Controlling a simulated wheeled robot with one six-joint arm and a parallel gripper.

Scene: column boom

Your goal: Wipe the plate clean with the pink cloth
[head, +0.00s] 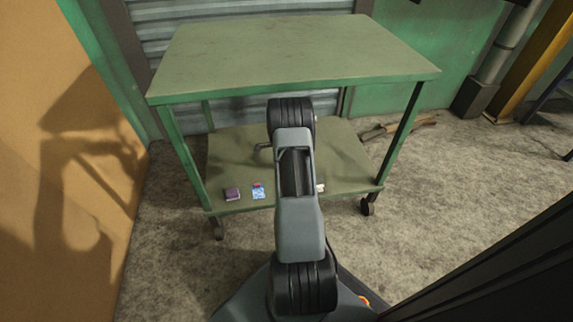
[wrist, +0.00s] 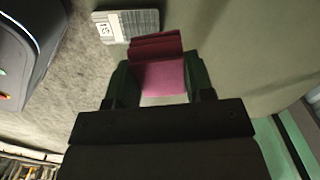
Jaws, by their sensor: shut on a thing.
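In the wrist view my gripper (wrist: 158,72) is shut on a pink cloth (wrist: 160,79), which sits between the two dark fingers. A darker red folded part shows just beyond it; I cannot tell whether it is the same cloth. No plate can be made out for sure in either view. A pale patch shows under the cloth between the fingers, too little to name. In the head view my own arm hides the gripper and the middle of the lower shelf.
The green cart has a bare top (head: 290,50) and a lower shelf (head: 235,150). On the shelf lie a dark purple item (head: 232,194), a blue and white item (head: 258,192) and a small white item (head: 320,188). A grey-white barcoded item (wrist: 127,27) lies near the cloth.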

